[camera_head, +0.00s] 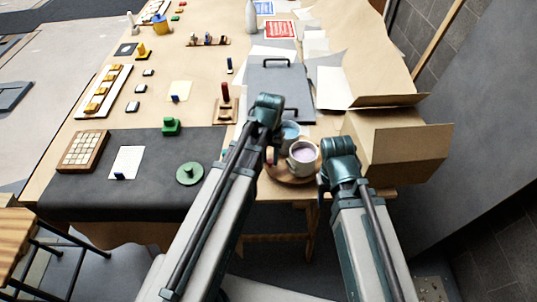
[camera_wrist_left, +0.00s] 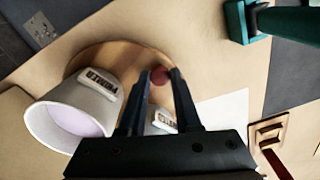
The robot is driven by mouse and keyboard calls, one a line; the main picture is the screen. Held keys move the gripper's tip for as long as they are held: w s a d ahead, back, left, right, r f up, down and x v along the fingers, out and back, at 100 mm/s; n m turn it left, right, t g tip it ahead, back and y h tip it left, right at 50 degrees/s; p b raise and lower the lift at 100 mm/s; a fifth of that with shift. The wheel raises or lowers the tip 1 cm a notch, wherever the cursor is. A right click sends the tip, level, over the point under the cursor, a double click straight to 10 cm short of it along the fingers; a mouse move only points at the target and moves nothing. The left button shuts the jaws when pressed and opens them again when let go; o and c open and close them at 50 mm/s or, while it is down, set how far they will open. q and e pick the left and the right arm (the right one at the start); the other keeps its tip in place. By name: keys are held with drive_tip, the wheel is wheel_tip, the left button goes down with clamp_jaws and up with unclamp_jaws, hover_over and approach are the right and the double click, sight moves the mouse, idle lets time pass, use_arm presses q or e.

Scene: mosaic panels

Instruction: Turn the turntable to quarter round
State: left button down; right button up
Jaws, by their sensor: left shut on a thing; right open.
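The turntable (camera_head: 290,179) is a round wooden disc at the near right edge of the table in the head view; it also shows in the left wrist view (camera_wrist_left: 100,56). A pale cup (camera_head: 303,160) with lilac contents and a blue-grey cup (camera_head: 290,132) stand on it. My left gripper (camera_wrist_left: 160,73) is shut on a red knob (camera_wrist_left: 158,77) at the disc's edge; the knob also shows in the head view. My right gripper (camera_head: 325,178) is beside the disc, to its right, open and apart from the cups. Its fingertips are hard to make out.
An open cardboard box (camera_head: 405,145) stands just right of my right gripper. A grey board with a handle (camera_head: 280,85) lies behind the turntable. A dark mat (camera_head: 90,200) with a green round piece (camera_head: 189,174) lies to the left.

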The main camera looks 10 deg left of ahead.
sight(296, 179)
use_arm(q)
drive_tip(key=shift+s+d+n, duration=0.5)
drive_tip(key=shift+d+n, duration=0.05)
drive_tip(key=shift+n, duration=0.3)
drive_tip(key=shift+s+d+n, duration=0.45)
drive_tip(key=shift+d+n, duration=0.1)
drive_tip(key=shift+n, duration=0.3)
drive_tip(key=shift+s+d+n, duration=0.3)
drive_tip(key=shift+d+n, duration=0.4)
drive_tip(key=shift+n, duration=0.3)
drive_tip(key=shift+s+d+n, duration=0.25)
drive_tip(key=shift+d+n, duration=0.45)
drive_tip(key=shift+n, duration=0.3)
drive_tip(key=shift+s+d+n, duration=0.1)
drive_tip(key=shift+d+n, duration=1)
drive_tip(key=shift+n, duration=0.3)
drive_tip(key=shift+d+n, duration=1.05)
drive_tip(key=shift+n, duration=0.25)
use_arm(e)
drive_tip(key=shift+w+d, duration=0.1)
drive_tip(key=shift+d, duration=0.45)
use_arm(q)
drive_tip(key=shift+w+d, duration=0.1)
drive_tip(key=shift+w, duration=0.1)
drive_tip(key=c, duration=0.6)
unclamp_jaws()
drive_tip(key=shift+r, duration=0.15)
use_arm(e)
drive_tip(key=shift+r, duration=0.15)
